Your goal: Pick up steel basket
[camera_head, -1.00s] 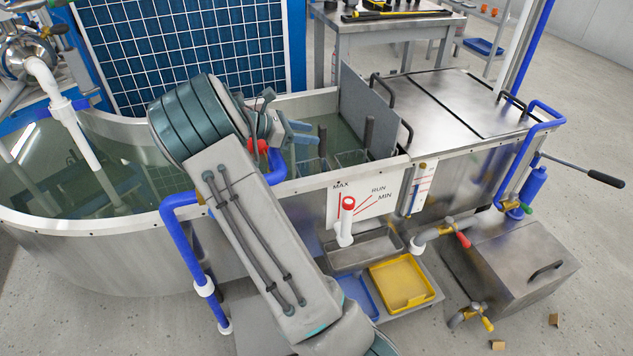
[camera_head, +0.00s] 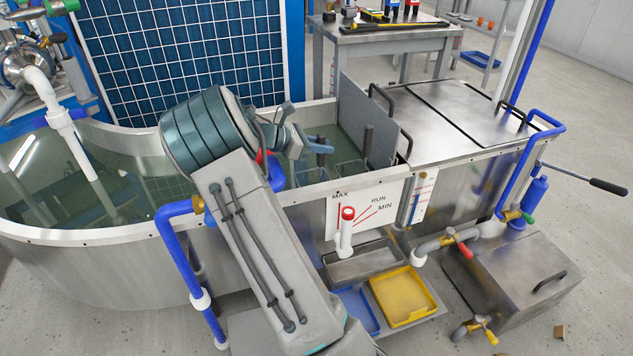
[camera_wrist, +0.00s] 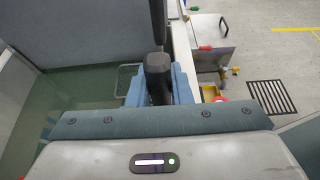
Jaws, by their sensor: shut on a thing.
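A grey upright plate (camera_head: 366,120) stands just right of the baskets, beside the lidded section (camera_head: 460,110). The tank's front rim (camera_head: 340,182) and a blue pipe (camera_head: 180,250) lie close to my arm. A yellow tray (camera_head: 402,297) sits low in front.

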